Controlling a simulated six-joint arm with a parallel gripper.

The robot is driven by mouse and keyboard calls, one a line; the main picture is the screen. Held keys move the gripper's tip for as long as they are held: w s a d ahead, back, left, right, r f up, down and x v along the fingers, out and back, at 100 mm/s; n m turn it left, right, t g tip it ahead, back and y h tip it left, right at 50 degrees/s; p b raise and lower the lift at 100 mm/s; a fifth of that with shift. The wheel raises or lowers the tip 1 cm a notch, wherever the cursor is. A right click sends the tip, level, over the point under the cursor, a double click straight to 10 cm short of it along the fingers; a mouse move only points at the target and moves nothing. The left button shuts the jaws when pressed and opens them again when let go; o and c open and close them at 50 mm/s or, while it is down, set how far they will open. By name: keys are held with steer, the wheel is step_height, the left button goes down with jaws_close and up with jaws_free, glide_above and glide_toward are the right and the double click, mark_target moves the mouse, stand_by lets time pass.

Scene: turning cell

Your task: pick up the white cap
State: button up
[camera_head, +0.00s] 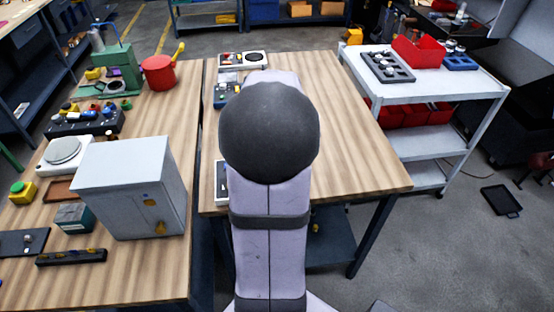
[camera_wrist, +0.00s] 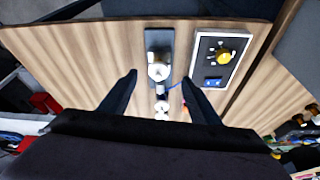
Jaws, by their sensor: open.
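My gripper (camera_wrist: 159,77) shows in the wrist view with its two dark fingers spread apart and nothing held between them. Between and just beyond the fingertips is a dark block (camera_wrist: 154,40) bearing a round whitish and brass-coloured piece (camera_wrist: 158,71). A second small white round thing (camera_wrist: 162,107) lies nearer the palm, between the fingers. I cannot tell for certain which of these is the white cap. In the head view my arm covers that part of the table, and neither my gripper nor a white cap can be made out.
A white-framed panel (camera_wrist: 204,60) with a yellow knob and blue switch lies right of the fingers. The wooden table (camera_head: 350,125) is clear to the right of my arm. A grey cabinet (camera_head: 125,190) stands left; a white trolley (camera_head: 440,92) with red bins stands right.

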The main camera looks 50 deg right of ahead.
steer(key=shift+h, duration=0.3)
steer(key=shift+w+d+p+x, duration=0.15)
steer(key=shift+p+x, duration=0.65)
steer(key=shift+x, duration=1)
steer(key=shift+w+d+p+x, duration=0.15)
steer(key=shift+p+x, duration=0.6)
steer(key=shift+x, duration=1.05)
steer(key=shift+r, duration=0.2)
steer(key=c, duration=1.1)
